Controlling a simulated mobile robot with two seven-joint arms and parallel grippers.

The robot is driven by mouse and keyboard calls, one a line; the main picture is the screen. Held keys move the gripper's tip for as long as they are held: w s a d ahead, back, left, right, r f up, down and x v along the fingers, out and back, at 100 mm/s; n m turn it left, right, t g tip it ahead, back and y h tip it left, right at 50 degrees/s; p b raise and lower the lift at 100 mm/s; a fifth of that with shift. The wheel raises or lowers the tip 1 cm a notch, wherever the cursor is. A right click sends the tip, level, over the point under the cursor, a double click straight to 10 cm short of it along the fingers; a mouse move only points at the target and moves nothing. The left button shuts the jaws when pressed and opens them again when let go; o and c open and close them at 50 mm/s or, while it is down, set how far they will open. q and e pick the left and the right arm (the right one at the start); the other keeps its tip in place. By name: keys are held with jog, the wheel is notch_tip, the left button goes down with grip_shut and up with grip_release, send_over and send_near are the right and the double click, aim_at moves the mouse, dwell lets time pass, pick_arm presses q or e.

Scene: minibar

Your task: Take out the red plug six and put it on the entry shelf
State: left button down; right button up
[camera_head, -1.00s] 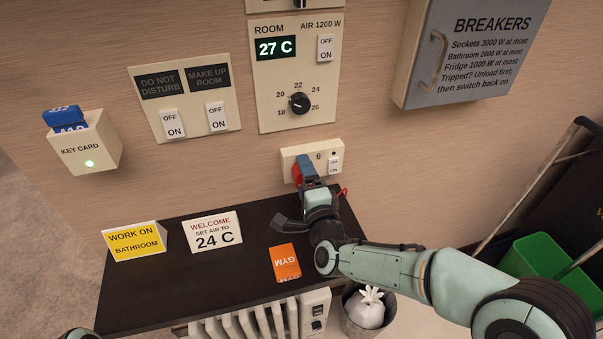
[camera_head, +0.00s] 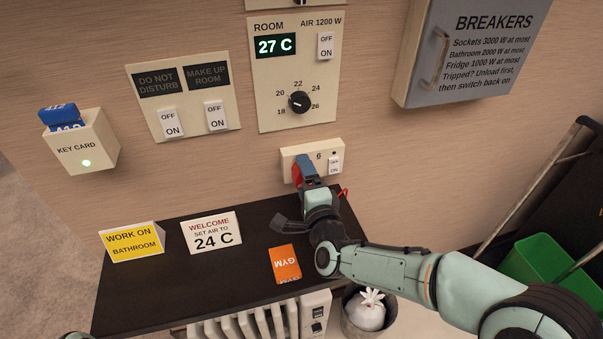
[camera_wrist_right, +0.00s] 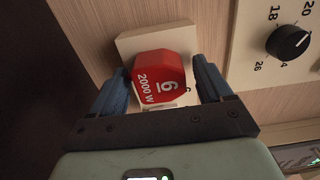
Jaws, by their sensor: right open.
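The red plug six (camera_wrist_right: 160,78), marked "6" and "2000 W", sits in the socket plate (camera_head: 327,150) on the wall. In the head view only a strip of the red plug (camera_head: 296,176) shows beside my gripper. My right gripper (camera_head: 303,168) is at the socket. In the wrist view the right gripper's (camera_wrist_right: 162,88) two blue fingers stand open, one on each side of the plug. A gap shows at the right finger; contact on the left is hard to tell. The dark entry shelf (camera_head: 160,290) lies below the socket.
On the shelf stand a yellow bathroom sign (camera_head: 133,242) and a welcome sign (camera_head: 211,233), and an orange GYM card (camera_head: 285,264) lies there. Bare shelf shows between and in front of them. A socket switch (camera_head: 335,165) is right of the plug. A bin (camera_head: 366,312) stands below right.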

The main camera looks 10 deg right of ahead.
jog(key=shift+f, duration=0.15)
jog(key=c, duration=1.3)
jog(key=shift+s+d+f+b, duration=0.1)
jog(key=shift+s+b, duration=0.4)
jog(key=shift+s, duration=2.45)
